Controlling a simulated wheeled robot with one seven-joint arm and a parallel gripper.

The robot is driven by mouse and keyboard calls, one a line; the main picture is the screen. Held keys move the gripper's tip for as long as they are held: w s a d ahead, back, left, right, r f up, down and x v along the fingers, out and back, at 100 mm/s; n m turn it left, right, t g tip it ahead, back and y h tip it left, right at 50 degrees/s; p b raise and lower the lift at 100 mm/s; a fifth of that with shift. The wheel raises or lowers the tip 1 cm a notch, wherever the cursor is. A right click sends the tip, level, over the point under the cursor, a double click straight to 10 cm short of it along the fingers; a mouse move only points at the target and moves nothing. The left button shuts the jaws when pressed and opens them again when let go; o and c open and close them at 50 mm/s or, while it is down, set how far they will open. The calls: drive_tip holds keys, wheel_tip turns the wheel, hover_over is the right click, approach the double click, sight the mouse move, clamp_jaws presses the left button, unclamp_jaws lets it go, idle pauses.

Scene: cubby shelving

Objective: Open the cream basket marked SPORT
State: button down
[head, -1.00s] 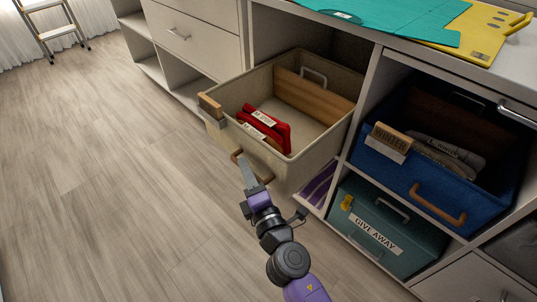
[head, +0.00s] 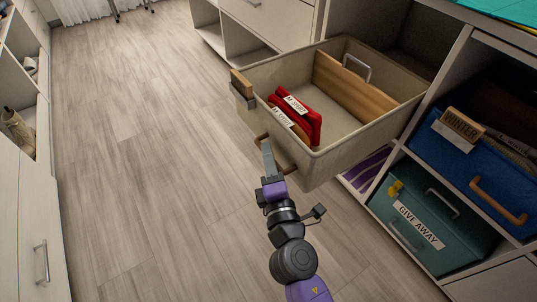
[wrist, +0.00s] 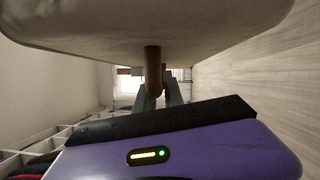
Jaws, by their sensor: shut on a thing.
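The cream basket (head: 350,150) stands pulled far out of its cubby, its open top showing the inside. A wood tag with a grey plate (head: 242,92) sits on its front left rim; I cannot read its marking. Its brown front handle (head: 262,138) is between the fingers of my gripper (head: 268,152), which is shut on it. The wrist view shows the handle (wrist: 153,62) running down from the basket's pale underside (wrist: 150,35) into the closed fingertips (wrist: 157,92). The handle's far end is partly hidden by my gripper.
Red folders (head: 308,122) with small labels stand in the basket, beside a wooden board (head: 350,88). At right are a blue basket tagged WINTER (head: 430,150) and a teal GIVE AWAY box (head: 400,200). Drawers (head: 35,230) line the left edge. The wood floor (head: 150,150) between is clear.

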drive_tip(key=shift+f, duration=0.1)
drive_tip(key=c, duration=1.5)
unclamp_jaws()
drive_tip(key=shift+o, duration=0.2)
drive_tip(key=v, duration=0.7)
drive_tip(key=shift+s+b, duration=0.3)
drive_tip(key=shift+s, duration=0.1)
